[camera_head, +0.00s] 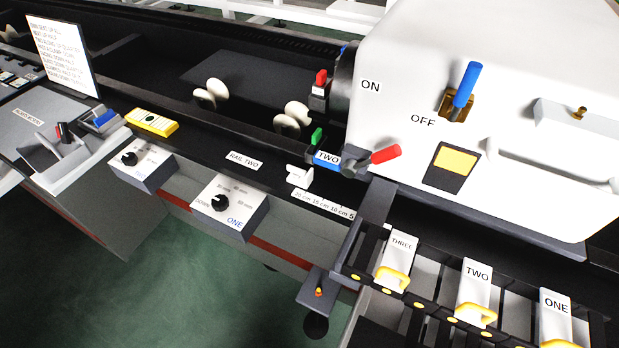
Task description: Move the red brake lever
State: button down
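A red-handled lever (385,154) sticks out to the right from a blue and dark fitting at the lower left corner of the white machine. A blue block marked TWO (327,158) is just left of it. A smaller red part (321,77) stands upright farther back, beside the dark round end of the machine. A small red-tipped lever (60,130) stands on the grey panel at the far left. I cannot tell from labels which red one is the brake lever. My gripper is not in view, and nothing touches these levers.
The white machine (420,50) fills the upper right, with a blue ON/OFF lever (466,84). A rack with yellow-handled slots THREE (400,245), TWO (477,285) and ONE (555,308) is at lower right. Dial boxes (228,203) line the front rail.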

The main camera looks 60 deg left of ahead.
aim_at(351, 166)
jog(key=k+l+u, duration=0.15)
jog(key=u, duration=0.2)
jog(key=k+l+u, duration=0.15)
jog(key=u, duration=0.25)
jog(key=i+j+u, duration=0.2)
jog(key=i, duration=0.3)
